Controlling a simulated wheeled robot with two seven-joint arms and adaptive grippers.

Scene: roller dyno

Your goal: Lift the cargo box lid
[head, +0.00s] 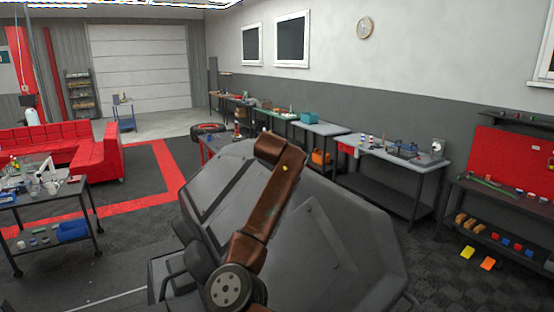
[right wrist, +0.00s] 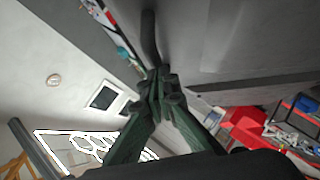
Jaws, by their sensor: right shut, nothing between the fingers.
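The large dark grey cargo box lid (head: 335,235) fills the lower middle of the head view and stands tilted. My brown right arm crosses in front of it, and its far end is hidden at the lid's upper edge. In the right wrist view, my right gripper (right wrist: 160,88) is shut with its fingertips together. A grey panel, seemingly the lid (right wrist: 230,45), spans the top right of that view. A dark curved bar (right wrist: 150,38) shows just past the fingertips; I cannot tell if they touch. My left gripper is not in view.
Workbenches (head: 395,160) line the right wall, and a red pegboard (head: 515,155) stands at far right. A red sofa (head: 95,150) and a black cart (head: 50,200) are at left. Open floor (head: 140,215) lies between the cart and the lid.

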